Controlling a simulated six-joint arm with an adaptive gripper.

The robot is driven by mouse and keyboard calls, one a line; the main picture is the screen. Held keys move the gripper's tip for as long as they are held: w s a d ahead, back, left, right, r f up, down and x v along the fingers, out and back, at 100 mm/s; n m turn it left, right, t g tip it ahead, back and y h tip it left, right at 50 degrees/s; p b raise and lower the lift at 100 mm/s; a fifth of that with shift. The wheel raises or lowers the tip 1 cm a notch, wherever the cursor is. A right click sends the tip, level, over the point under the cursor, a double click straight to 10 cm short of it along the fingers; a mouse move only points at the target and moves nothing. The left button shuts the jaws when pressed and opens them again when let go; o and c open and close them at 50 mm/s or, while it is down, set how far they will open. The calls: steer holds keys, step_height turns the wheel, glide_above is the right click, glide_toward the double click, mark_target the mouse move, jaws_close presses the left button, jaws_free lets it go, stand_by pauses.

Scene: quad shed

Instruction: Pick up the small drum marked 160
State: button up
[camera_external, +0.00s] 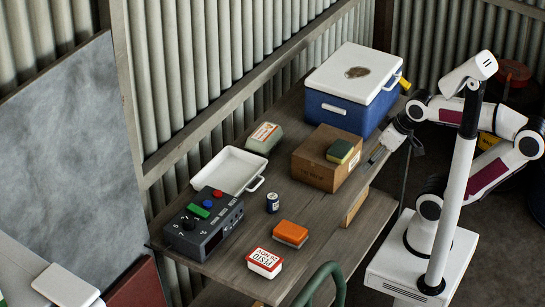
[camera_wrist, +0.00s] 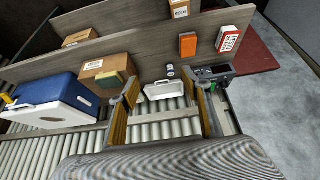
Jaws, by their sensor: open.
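A small dark blue can with a pale top (camera_external: 272,203) stands upright on the grey wooden bench. It is the only drum-shaped small thing there, but I cannot read a 160 on it. In the wrist view the can (camera_wrist: 170,70) shows small, beyond and between my fingertips. My gripper (camera_external: 376,157) is beside the right side of the cardboard box, far to the right of the can. In the wrist view my gripper (camera_wrist: 168,88) has its two fingers wide apart with nothing held.
A white tray (camera_external: 213,179), a dark control box (camera_external: 190,244), an orange sponge block (camera_external: 290,233) and a red-white box (camera_external: 265,262) surround the can. A cardboard box (camera_external: 313,176) with a green sponge and a blue cooler (camera_external: 340,112) stand between it and the right.

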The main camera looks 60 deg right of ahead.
steer(key=w+d+f+n+t+h, duration=0.15)
steer(key=w+d, duration=0.25)
steer(key=w, duration=0.8)
steer(key=w+d+f+n+t, duration=0.25)
steer(key=w+d, duration=0.25)
steer(key=w, duration=0.7)
steer(key=n+t+y, duration=0.1)
steer(key=n+y, duration=0.3)
steer(key=y, duration=0.6)
glide_above(272, 198)
steer(key=s+d, duration=0.2)
steer(key=d, duration=0.1)
step_height(272, 198, down, 17)
steer(key=shift+w+f, duration=0.1)
steer(key=shift+f, duration=0.1)
steer(key=shift+f, duration=1.8)
steer(key=shift+f, duration=0.1)
